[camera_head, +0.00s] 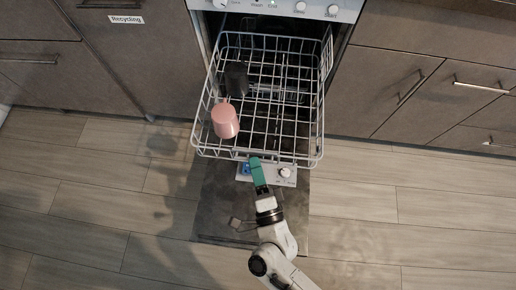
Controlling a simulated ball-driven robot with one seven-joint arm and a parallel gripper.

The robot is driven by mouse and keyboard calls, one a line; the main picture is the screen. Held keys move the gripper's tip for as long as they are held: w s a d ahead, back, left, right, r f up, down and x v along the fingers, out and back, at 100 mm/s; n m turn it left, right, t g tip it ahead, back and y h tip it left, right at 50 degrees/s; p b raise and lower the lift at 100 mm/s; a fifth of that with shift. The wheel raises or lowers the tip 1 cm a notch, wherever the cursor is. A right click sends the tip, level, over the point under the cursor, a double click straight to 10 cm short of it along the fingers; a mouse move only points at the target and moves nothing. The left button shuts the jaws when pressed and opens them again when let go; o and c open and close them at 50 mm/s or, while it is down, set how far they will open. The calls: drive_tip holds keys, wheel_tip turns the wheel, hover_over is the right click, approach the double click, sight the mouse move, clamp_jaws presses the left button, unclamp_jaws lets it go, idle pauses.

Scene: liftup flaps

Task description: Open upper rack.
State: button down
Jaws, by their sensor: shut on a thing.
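The upper rack (316,117) of the dishwasher is a white wire basket, pulled far out of the machine over the lowered door. It holds a pink cup (225,121) at its left front and a dark cup (236,78) behind it. My gripper (255,163), with green fingers, is at the middle of the rack's front edge, shut on the front wire. The fingers partly hide the wire there.
The dishwasher door (222,205) lies open below the rack. The control panel (275,8) is at the top. Brown cabinets and drawers with metal handles (411,87) stand on both sides. The wooden floor (400,225) is clear to left and right.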

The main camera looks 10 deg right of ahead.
drive_tip(key=shift+s+a+f, duration=0.1)
drive_tip(key=shift+s, duration=0.3)
drive_tip(key=c, duration=1.5)
unclamp_jaws()
drive_tip(key=v, duration=1)
drive_tip(key=shift+s, duration=0.4)
